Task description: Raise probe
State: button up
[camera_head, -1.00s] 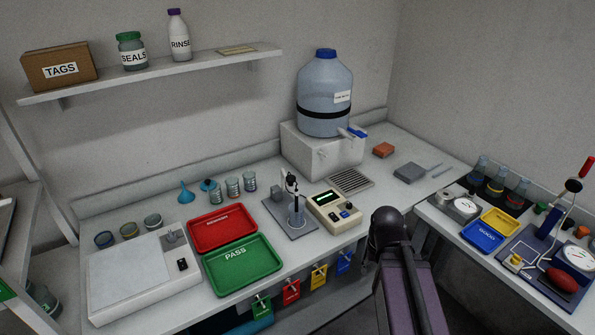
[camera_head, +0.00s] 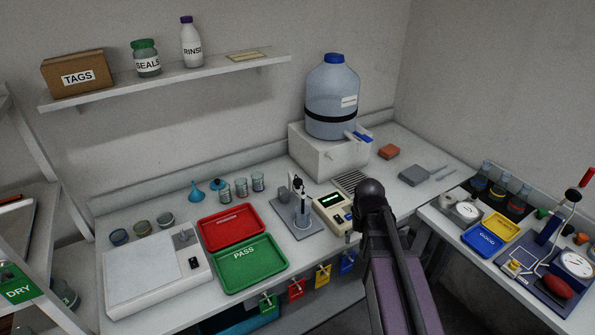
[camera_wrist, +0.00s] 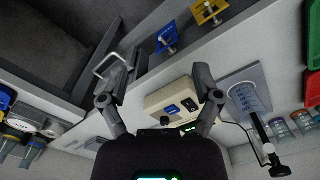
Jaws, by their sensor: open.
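The probe (camera_head: 298,186) has a dark top and stands at its stand on a grey base plate (camera_head: 281,214), by a clear cylinder (camera_head: 302,212). Whether its tip is inside the cylinder is too small to tell. In the wrist view, the dark probe and its cable (camera_wrist: 262,134) are at the right, next to the clear cylinder (camera_wrist: 246,98). My gripper (camera_wrist: 156,88) is open and empty, its fingers spread in front of the bench edge and the beige meter (camera_wrist: 172,102). The probe is outside the fingers, to the right. In the head view my arm hides the gripper.
The meter (camera_head: 331,209) is right of the probe, partly beside my arm. Red (camera_head: 205,240) and green (camera_head: 222,284) trays lie to the left. Coloured tags (camera_head: 296,290) hang along the bench front. A water carboy (camera_head: 332,90) stands on a white block behind.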

jog(key=w+a+r+p, duration=0.9)
jog(key=w+r+p, duration=0.1)
jog(key=w+r, duration=0.15)
notch_tip(320, 180, up, 8)
jog(key=m+p, duration=0.2)
jog(key=p, duration=0.6)
send_over(298, 181)
jog(key=shift+w+a, duration=0.1)
jog(key=shift+f, duration=0.15)
notch_tip(298, 181, down, 14)
jog(key=b, duration=1.3)
jog(key=shift+r+b, duration=0.25)
jog(key=shift+b, duration=0.15)
